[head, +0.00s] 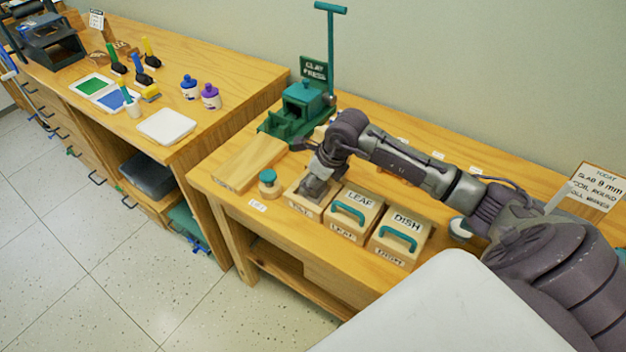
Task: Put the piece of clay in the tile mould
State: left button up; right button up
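The leftmost open wooden mould box (304,209) stands on the front of the bench, left of the boxes marked LEAF and DISH. Its front label is too small to read surely; it is likely the tile mould. My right gripper (314,193) points down into or just over this box and covers most of its inside. Its fingertips are hidden, so I cannot tell whether it is open or shut. No piece of clay can be made out; any clay in the gripper or box is hidden. My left gripper is not in view.
The LEAF box (353,213) and DISH box (400,238) have teal handles. A teal-knobbed wooden tool (268,183) and a wooden board (248,163) lie to the left. The tall teal clay press (303,104) stands behind. A second table (225,75) holds paints.

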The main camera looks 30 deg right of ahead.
jog(key=o, duration=1.4)
jog(key=shift+c, duration=0.2)
jog(key=shift+r+p, duration=2.45)
jog(key=shift+r, duration=1.6)
